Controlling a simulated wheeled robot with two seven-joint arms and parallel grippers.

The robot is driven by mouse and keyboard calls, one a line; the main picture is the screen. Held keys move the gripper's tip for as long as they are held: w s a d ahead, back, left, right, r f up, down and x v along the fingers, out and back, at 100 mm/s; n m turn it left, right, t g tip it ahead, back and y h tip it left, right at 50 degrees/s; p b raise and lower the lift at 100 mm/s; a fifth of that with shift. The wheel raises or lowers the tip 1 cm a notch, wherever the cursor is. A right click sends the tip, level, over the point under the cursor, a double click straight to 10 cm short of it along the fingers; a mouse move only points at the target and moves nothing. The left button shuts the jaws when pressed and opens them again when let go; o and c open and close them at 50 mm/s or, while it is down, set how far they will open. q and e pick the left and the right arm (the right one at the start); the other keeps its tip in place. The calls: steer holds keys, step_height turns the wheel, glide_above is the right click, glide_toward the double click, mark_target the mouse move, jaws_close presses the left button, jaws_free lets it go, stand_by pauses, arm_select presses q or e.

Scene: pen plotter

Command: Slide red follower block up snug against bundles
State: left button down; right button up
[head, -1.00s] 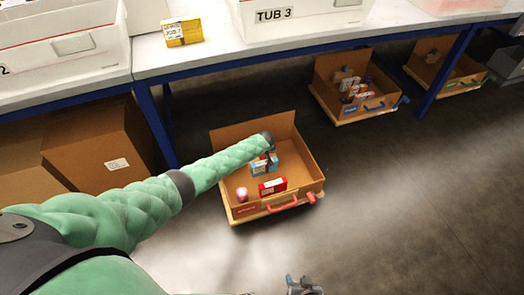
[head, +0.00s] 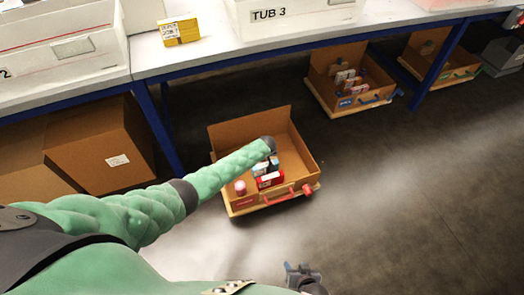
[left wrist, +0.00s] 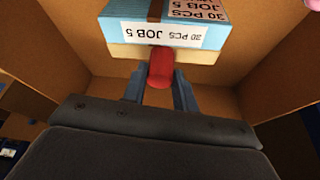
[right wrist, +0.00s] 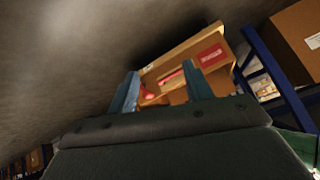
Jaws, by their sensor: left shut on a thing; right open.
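A red knob (left wrist: 161,68) sits between the fingers of my left gripper (left wrist: 159,84) in the left wrist view, and the gripper is shut on it. The knob meets a pale block (left wrist: 150,52); whether this is the follower block is unclear. The pale block appears to lie against a blue bundle labelled JOB 5 (left wrist: 165,34). In the head view my left arm reaches into an open carton (head: 236,134) and hides its gripper. A red-and-white bundle (head: 270,181) lies near the carton's front with blue-and-white boxes close behind. My right gripper (head: 303,270) is open and empty, outside the carton.
The carton has a red handle (head: 288,197) in front. A table with a blue frame (head: 155,125) stands behind. Another carton (head: 322,88) is under it, with bare floor between.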

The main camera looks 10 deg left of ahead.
mark_target(265, 164)
arm_select(q)
steer(key=s+d+p, duration=0.1)
steer(key=s, duration=0.1)
steer(key=s+d+p, duration=0.1)
steer(key=shift+s+d+r, duration=0.1)
steer(key=shift+s+d, duration=0.05)
steer(key=shift+s, duration=0.2)
steer(key=s+d+p, duration=0.2)
steer(key=s, duration=0.1)
steer(key=s+d+p, duration=0.1)
steer(key=shift+s, duration=0.25)
steer(key=shift+s+d+f, duration=0.15)
steer(key=shift+s+f, duration=0.05)
arm_select(e)
step_height(265, 164, up, 24)
steer(key=g, duration=0.2)
steer(key=shift+w+d+n, duration=0.3)
steer(key=shift+r, duration=0.1)
arm_select(q)
steer(key=c, duration=1.1)
jaws_free()
steer(key=shift+r, duration=0.1)
